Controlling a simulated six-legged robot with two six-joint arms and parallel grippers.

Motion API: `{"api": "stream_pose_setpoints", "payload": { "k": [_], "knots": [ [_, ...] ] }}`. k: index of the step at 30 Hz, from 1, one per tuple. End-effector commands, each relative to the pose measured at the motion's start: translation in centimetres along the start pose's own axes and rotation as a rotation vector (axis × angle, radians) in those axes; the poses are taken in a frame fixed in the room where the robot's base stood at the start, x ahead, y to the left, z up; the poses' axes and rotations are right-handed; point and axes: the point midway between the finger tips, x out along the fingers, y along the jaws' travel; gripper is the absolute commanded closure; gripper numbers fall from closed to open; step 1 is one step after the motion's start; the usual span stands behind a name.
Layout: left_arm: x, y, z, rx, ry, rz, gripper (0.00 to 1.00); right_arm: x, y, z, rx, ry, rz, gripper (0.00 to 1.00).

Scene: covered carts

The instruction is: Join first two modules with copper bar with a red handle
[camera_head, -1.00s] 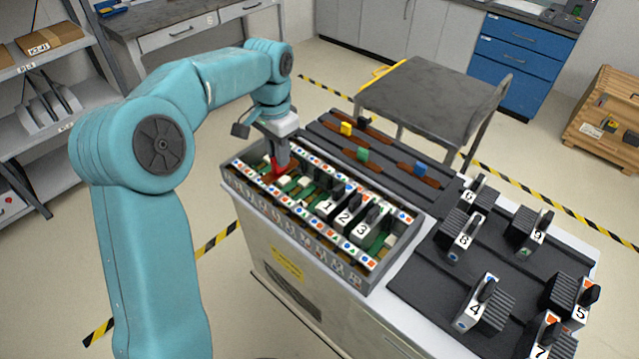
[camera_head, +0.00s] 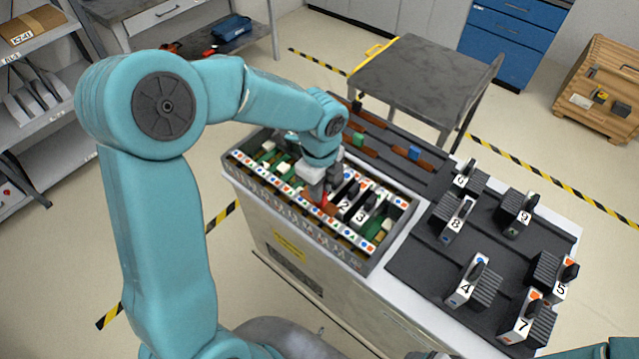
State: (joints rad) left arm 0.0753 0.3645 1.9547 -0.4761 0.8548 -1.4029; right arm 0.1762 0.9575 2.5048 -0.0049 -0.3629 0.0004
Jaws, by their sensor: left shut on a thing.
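My left gripper (camera_head: 316,188) is shut on the red handle (camera_head: 325,202) of a copper bar (camera_head: 333,210), low over the open module rack (camera_head: 299,232). The bar is at the front of the numbered modules. Module 2 (camera_head: 345,207) and module 3 (camera_head: 361,217) stand upright side by side in the rack, just right of the gripper. Module 1 is hidden behind the gripper and bar. I cannot tell whether the bar touches the modules. My right gripper is out of view.
Bars with a green handle (camera_head: 358,139) and a blue handle (camera_head: 414,153) lie on the dark holder behind the rack. Modules including 4 (camera_head: 465,289), 8 (camera_head: 456,223) and 7 (camera_head: 522,327) stand on the black mat (camera_head: 427,267) at right. A grey table (camera_head: 430,70) stands behind.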

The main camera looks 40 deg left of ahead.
Motion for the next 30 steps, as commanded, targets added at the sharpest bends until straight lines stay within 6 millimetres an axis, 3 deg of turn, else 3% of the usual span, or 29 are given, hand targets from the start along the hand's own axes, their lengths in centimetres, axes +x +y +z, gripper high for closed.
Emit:
{"api": "stream_pose_setpoints", "payload": {
  "k": [8,30],
  "knots": [
    [1.0,0.0,0.0,-0.001,-0.001,-0.002,1.00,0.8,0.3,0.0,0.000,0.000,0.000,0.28],
    [6.7,0.0,0.1,-0.001,-0.001,-0.002,1.00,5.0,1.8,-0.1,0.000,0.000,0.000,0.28]
  ]
}}
